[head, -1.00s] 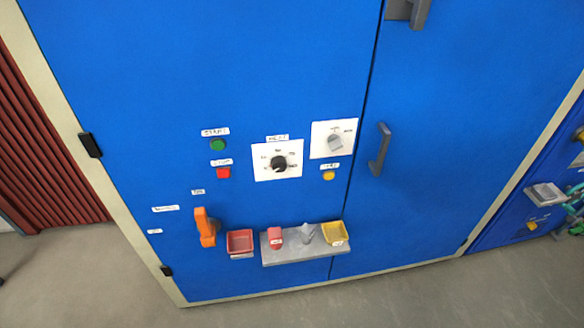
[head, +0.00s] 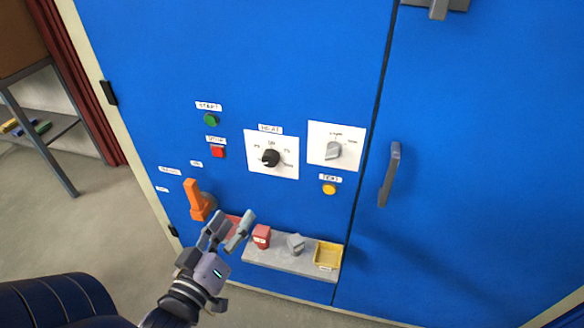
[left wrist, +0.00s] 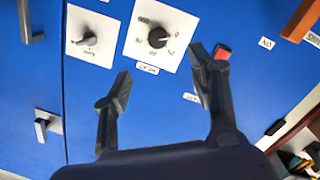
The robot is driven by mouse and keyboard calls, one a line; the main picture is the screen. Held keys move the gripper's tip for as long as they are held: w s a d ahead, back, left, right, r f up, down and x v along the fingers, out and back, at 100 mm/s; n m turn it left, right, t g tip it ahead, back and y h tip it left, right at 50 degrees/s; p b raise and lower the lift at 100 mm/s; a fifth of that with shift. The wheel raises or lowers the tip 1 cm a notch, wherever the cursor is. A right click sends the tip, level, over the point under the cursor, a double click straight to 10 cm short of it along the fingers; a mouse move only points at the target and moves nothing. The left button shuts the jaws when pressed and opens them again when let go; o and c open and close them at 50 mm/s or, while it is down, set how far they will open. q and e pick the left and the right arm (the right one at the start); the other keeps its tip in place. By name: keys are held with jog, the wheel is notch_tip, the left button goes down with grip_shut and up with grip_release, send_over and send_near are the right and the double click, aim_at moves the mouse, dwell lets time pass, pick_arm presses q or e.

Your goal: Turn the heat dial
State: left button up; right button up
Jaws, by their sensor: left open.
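The heat dial (head: 270,158) is a round black knob on a white plate (head: 289,140) on the blue cabinet front, under a small label. It also shows in the left wrist view (left wrist: 157,38), near the top middle. Which mark it points to is too small to read surely. My left gripper (head: 229,228) is open and empty, below and left of the dial in the head view and apart from it. In the left wrist view its two fingers (left wrist: 160,72) stand spread, with the dial beyond them. My right gripper is in neither view.
A grey dial (head: 333,151) sits right of the heat dial. Green (head: 211,120) and red (head: 218,152) buttons are left, a yellow one (head: 329,189) below. An orange lever (head: 196,200) and a grey shelf (head: 280,262) with small items lie near my gripper. A door handle (head: 389,174) projects right.

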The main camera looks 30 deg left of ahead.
pick_arm(q)
jog(key=r, duration=0.1)
jog(key=b, duration=0.1)
send_near(268, 162)
jog(key=w, duration=0.3)
jog(key=w+a, duration=0.1)
jog(key=w, duration=0.2)
jog(key=w+b, duration=0.1)
jog(key=w, duration=0.2)
jog(key=shift+a+f, duration=0.1)
jog(key=shift+a, duration=0.2)
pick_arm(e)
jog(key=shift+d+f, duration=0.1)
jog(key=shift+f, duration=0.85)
pick_arm(q)
jog(key=c, duration=1.2)
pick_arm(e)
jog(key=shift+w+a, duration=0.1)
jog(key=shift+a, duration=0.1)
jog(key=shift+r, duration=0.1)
